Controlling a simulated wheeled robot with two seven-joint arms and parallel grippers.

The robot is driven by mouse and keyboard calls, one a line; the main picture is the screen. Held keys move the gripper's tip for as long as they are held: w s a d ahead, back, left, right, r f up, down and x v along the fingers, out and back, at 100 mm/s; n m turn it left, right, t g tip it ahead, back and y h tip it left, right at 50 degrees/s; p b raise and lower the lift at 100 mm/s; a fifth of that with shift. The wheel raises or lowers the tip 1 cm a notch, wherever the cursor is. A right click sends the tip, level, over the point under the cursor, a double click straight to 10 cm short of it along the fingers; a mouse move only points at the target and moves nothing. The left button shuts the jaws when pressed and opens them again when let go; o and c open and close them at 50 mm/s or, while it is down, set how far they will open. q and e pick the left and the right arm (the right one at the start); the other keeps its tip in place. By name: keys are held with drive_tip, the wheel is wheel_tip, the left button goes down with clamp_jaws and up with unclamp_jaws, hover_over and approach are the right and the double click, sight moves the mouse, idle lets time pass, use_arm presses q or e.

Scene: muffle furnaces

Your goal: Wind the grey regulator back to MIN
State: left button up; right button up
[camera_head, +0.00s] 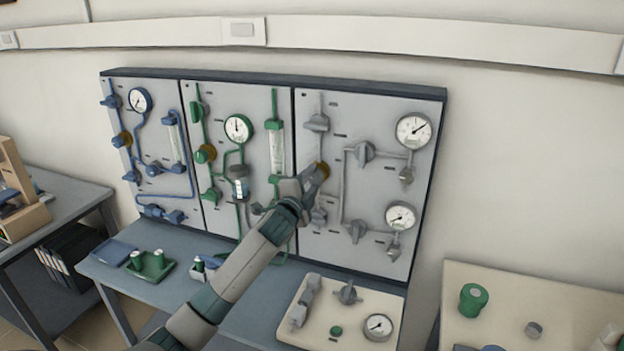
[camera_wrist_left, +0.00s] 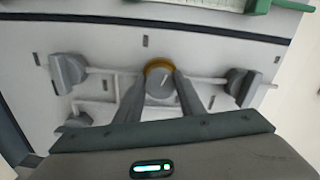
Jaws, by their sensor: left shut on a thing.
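The grey regulator (camera_wrist_left: 160,86) is a round grey knob with a brass collar and a light pointer line, on the grey-piped panel (camera_wrist_left: 110,42). In the head view its brass collar (camera_head: 323,169) shows beside my left fingertips, and the knob is mostly hidden. My left gripper (camera_wrist_left: 161,92) is shut on the knob, one finger on each side. It also shows in the head view (camera_head: 314,178), at the left part of the right-hand panel. No MIN lettering is readable. My right gripper is in neither view.
Grey valves (camera_head: 363,154) and two gauges (camera_head: 413,130) sit right of the regulator. Green (camera_head: 237,128) and blue (camera_head: 140,101) piped panels stand left. Below, a cream tray (camera_head: 350,283) holds grey fittings. A cream table (camera_head: 510,290) stands at right.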

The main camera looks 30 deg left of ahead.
use_arm(q)
drive_tip(key=shift+f+n+p, duration=0.1)
drive_tip(key=shift+n+p, duration=0.2)
drive_tip(key=shift+n, duration=1.7)
drive_tip(key=o, duration=1)
drive_tip(key=shift+o, duration=0.2)
drive_tip(key=shift+s, duration=0.15)
drive_tip(key=shift+s+d+f+b, duration=0.15)
drive_tip(key=shift+s+b, duration=0.15)
drive_tip(key=shift+s, duration=0.3)
drive_tip(key=b+v, duration=0.4)
drive_tip(key=v, duration=1.2)
drive_tip(key=shift+d, duration=0.15)
